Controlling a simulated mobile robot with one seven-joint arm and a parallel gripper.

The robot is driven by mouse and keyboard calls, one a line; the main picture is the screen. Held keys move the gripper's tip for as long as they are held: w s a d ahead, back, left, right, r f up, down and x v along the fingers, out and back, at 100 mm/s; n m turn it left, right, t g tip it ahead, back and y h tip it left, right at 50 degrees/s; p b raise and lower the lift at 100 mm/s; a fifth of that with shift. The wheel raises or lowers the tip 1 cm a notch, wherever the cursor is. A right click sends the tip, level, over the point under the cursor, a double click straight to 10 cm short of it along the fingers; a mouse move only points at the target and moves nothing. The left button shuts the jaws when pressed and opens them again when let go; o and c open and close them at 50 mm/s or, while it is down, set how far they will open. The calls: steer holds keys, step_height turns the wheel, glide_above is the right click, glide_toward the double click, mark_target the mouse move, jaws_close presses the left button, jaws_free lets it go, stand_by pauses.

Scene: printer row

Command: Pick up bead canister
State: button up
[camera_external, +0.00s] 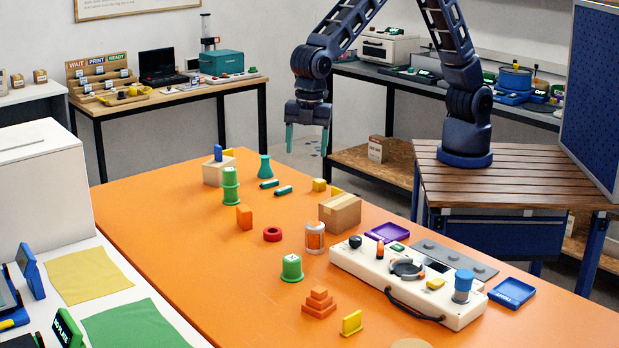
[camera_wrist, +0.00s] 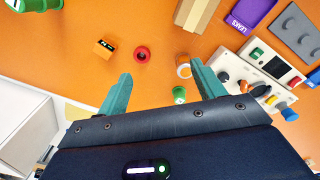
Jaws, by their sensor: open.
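The bead canister appears to be the small clear jar (camera_external: 315,238) with orange contents and a pale lid, standing upright on the orange table (camera_external: 180,240) left of the white control panel. It also shows in the wrist view (camera_wrist: 184,68), near my right fingertip and partly overlapped by it. My gripper (camera_external: 307,142) is open and empty, its teal fingers pointing down. It hangs high beyond the table's far edge in the external view, well apart from the jar. In the wrist view my fingers (camera_wrist: 161,78) are spread wide with nothing between them.
Close to the jar are a cardboard box (camera_external: 340,213), a red ring (camera_external: 272,234), a green capped piece (camera_external: 291,268) and the control panel (camera_external: 405,283). An orange block (camera_external: 244,217) and green stacked cups (camera_external: 231,186) stand farther left. The table's left front is clear.

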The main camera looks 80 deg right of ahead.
mark_target(316, 223)
steer(key=s+a+f+n, duration=0.1)
steer(key=a+f, duration=0.2)
steer(key=s+a+f+n, duration=0.1)
steer(key=a+f, duration=0.2)
steer(key=a, duration=0.1)
steer(key=s+a+f, duration=0.1)
steer(key=a+f, duration=0.2)
steer(key=shift+s+a+f+n+g, duration=0.1)
steer(key=shift+a+f+n+g, duration=0.05)
steer(key=shift+n+g, duration=0.2)
step_height(316, 223, down, 6)
steer(key=shift+r, duration=0.25)
steer(key=shift+a+f, duration=0.15)
steer(key=shift+f, duration=2.45)
steer(key=c, duration=1.1)
